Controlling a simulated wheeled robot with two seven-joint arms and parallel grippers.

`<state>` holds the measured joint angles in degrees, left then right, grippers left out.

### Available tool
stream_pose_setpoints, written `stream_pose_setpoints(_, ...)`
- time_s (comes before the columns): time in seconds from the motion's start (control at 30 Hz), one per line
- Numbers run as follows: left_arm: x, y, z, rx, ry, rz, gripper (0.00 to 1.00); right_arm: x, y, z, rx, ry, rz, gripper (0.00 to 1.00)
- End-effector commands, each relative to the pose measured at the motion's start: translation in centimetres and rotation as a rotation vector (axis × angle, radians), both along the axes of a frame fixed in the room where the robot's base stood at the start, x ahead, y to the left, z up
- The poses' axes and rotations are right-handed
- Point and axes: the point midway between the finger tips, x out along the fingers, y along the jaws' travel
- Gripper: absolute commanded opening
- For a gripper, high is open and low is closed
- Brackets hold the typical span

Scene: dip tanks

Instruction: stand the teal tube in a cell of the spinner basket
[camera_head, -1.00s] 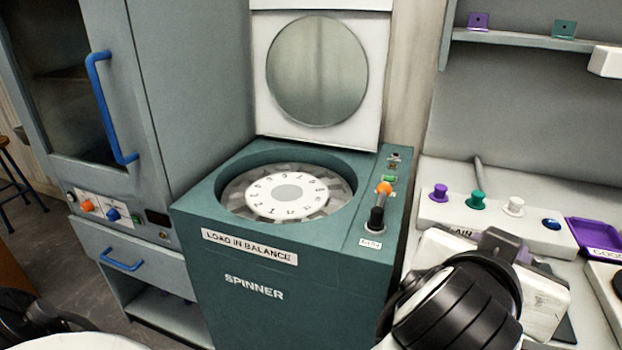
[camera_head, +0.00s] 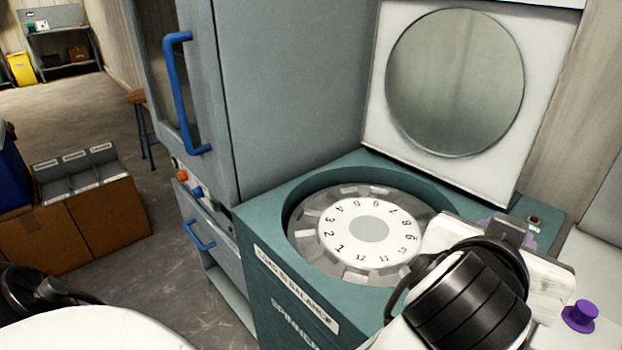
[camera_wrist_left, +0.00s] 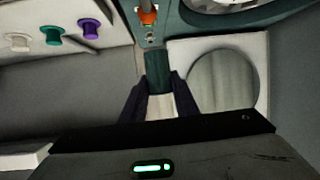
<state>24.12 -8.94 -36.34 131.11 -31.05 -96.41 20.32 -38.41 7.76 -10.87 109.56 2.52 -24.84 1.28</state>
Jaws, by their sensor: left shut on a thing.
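The spinner basket (camera_head: 330,247) is a grey ring of cells around a white numbered disc, sunk in the top of the teal spinner (camera_head: 262,222). My left gripper (camera_wrist_left: 160,103) is shut on the teal tube (camera_wrist_left: 158,72), whose dark teal end sticks out past the fingers in the left wrist view. In the head view the left gripper (camera_head: 512,228) is at the right of the basket, in front of the spinner's right side. It hides the tube and part of the panel there. My right gripper is not in view.
The spinner's lid (camera_head: 545,75) stands open behind the basket. A grey cabinet (camera_head: 285,90) with blue handles stands left of the spinner. A purple knob (camera_head: 580,316) is at the lower right.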

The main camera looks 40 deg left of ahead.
Motion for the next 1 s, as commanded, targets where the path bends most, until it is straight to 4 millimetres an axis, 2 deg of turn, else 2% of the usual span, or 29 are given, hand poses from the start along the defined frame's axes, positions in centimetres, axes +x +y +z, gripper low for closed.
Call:
stream_pose_setpoints(0.07, 1.0, 1.3, -0.8, 0.006, 0.003, 0.056, 0.04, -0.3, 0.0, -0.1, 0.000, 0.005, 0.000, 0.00)
stream_pose_setpoints(0.17, 3.0, 4.3, -2.3, 0.009, 0.004, 0.178, 0.04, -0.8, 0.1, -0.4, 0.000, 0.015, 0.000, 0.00)
stream_pose_setpoints(0.3, 5.8, 10.7, -4.7, 0.011, 0.003, 0.417, 0.04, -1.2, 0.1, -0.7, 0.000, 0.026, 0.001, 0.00)
stream_pose_setpoints(0.37, 6.7, 13.8, -5.5, 0.011, 0.002, 0.524, 0.04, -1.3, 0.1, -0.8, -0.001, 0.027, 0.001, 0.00)
stream_pose_setpoints(0.5, 7.9, 21.1, -7.3, 0.010, 0.002, 0.773, 0.04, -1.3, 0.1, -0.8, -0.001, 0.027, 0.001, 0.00)
stream_pose_setpoints(0.7, 7.7, 31.1, -9.0, 0.008, 0.002, 1.100, 0.04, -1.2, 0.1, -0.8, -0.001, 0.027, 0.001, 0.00)
stream_pose_setpoints(0.8, 7.1, 34.9, -9.5, 0.007, 0.001, 1.226, 0.04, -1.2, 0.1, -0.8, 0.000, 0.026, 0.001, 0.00)
stream_pose_setpoints(0.9, 6.4, 37.5, -9.9, 0.006, 0.002, 1.316, 0.04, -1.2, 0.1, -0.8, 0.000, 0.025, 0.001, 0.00)
stream_pose_setpoints(1.0, 5.9, 39.1, -10.1, 0.006, 0.001, 1.368, 0.04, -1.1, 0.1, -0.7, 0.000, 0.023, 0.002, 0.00)
